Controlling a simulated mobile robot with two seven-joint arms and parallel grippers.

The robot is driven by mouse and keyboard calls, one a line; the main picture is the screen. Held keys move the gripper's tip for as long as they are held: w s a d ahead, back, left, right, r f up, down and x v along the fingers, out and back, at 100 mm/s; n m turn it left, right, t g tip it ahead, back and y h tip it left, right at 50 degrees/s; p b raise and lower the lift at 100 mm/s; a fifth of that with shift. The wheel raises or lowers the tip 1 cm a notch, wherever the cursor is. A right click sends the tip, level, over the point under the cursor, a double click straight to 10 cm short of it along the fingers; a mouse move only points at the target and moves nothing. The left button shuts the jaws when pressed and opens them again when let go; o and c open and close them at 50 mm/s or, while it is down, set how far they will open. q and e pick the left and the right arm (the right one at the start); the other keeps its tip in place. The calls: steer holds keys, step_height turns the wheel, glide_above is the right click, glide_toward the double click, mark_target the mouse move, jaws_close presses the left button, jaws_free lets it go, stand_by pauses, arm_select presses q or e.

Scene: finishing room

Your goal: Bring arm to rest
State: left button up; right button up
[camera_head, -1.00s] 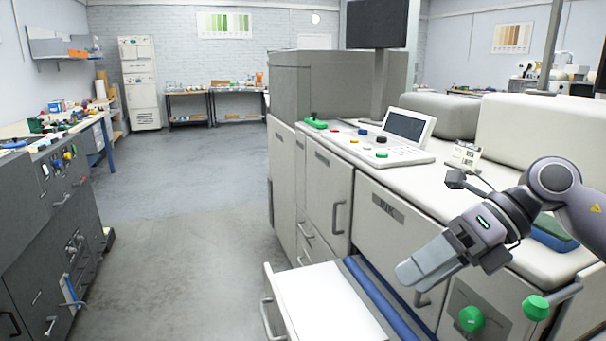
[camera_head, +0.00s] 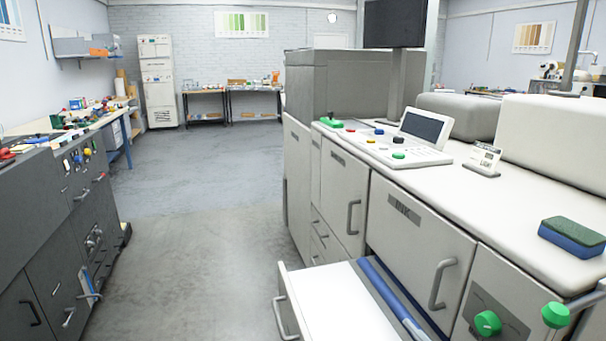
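Neither of my arms nor grippers shows in the head view now. The white machine (camera_head: 418,215) that the arm was in front of stands in full view on the right. A green-and-blue block (camera_head: 573,236), like a sponge, lies on its white top near the right edge. A drawer with a white surface (camera_head: 345,305) is pulled out at the bottom, with a blue roller (camera_head: 390,297) beside it.
Green knobs (camera_head: 488,322) stick out at the lower right. A control panel (camera_head: 400,148) with coloured buttons sits on the machine. A dark grey cabinet (camera_head: 65,225) stands at left. The grey floor (camera_head: 200,200) between is clear.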

steer(key=s+d+f+m+g+h, duration=0.3)
steer(key=s+f, duration=0.5)
steer(key=f, duration=0.3)
steer(key=s+d+f+m+g+h, duration=0.3)
steer(key=s+f+m, duration=0.4)
steer(key=f, duration=0.4)
steer(key=shift+s+m+g+h, duration=0.4)
steer(key=shift+s+g+h, duration=0.2)
steer(key=shift+h, duration=0.6)
steer(key=shift+d, duration=0.1)
